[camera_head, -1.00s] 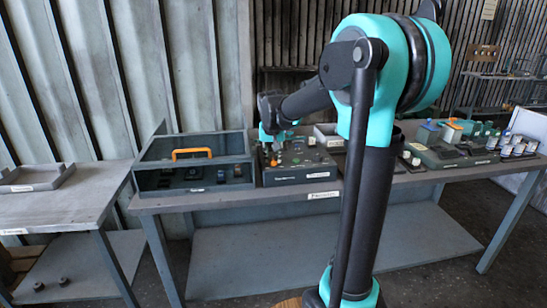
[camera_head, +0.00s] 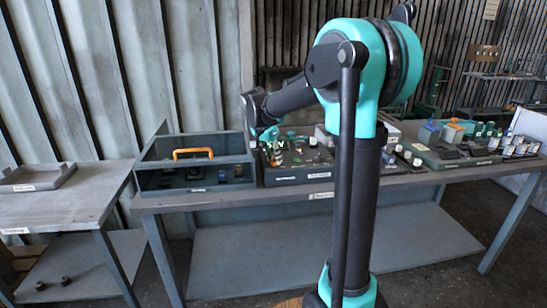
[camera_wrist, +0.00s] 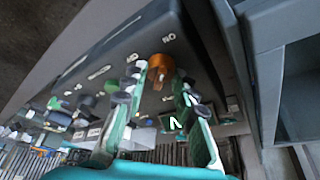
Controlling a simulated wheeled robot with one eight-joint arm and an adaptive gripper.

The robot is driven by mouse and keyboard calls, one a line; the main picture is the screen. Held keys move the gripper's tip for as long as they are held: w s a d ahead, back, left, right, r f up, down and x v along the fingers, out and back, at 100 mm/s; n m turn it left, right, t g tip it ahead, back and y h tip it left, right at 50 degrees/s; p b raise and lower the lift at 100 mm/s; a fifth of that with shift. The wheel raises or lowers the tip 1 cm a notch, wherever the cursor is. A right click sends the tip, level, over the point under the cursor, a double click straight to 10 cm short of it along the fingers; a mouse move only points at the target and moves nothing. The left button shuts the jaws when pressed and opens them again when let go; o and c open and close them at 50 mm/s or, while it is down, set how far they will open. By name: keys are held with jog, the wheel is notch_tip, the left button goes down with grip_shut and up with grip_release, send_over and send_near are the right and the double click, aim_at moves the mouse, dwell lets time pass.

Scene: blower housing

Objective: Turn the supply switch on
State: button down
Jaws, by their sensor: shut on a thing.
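The dark control box (camera_head: 292,179) stands on the bench, with several small knobs and fittings on its top. In the wrist view the box panel (camera_wrist: 120,55) carries an orange switch knob (camera_wrist: 159,70) with small white labels beside it. My gripper (camera_wrist: 160,77) is at this knob, with one green-and-grey finger on each side, shut on it. The knob's base is partly hidden, and I cannot tell its set position for sure. In the head view my gripper (camera_head: 268,136) is low over the left part of the box; its fingertips are too small to make out.
Left of the box is an open-fronted grey case (camera_head: 152,181) with an orange handle (camera_head: 192,152), very close to my gripper. A green-grey unit (camera_head: 440,155) and several small parts stand to the right. A lower side table (camera_head: 60,208) with a tray is at left.

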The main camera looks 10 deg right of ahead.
dwell(0.3)
jog(key=c, duration=1.2)
grip_release()
jog(key=shift+r, duration=0.1)
jog(key=v, duration=1.2)
jog(key=shift+s+f, duration=0.1)
jog(key=shift+f, duration=0.1)
jog(key=s+d+f+n+y, duration=0.1)
jog(key=s+d+f+n, duration=0.3)
jog(key=s+f, duration=0.9)
jog(key=s+d+f+n+t+y, duration=0.1)
jog(key=s+f+n, duration=0.4)
jog(key=s+f, duration=0.8)
jog(key=d+f+y, duration=0.1)
jog(key=d, duration=0.1)
jog(key=shift+s+d+f, duration=0.15)
jog(key=shift+s+d, duration=0.15)
jog(key=shift+d, duration=0.1)
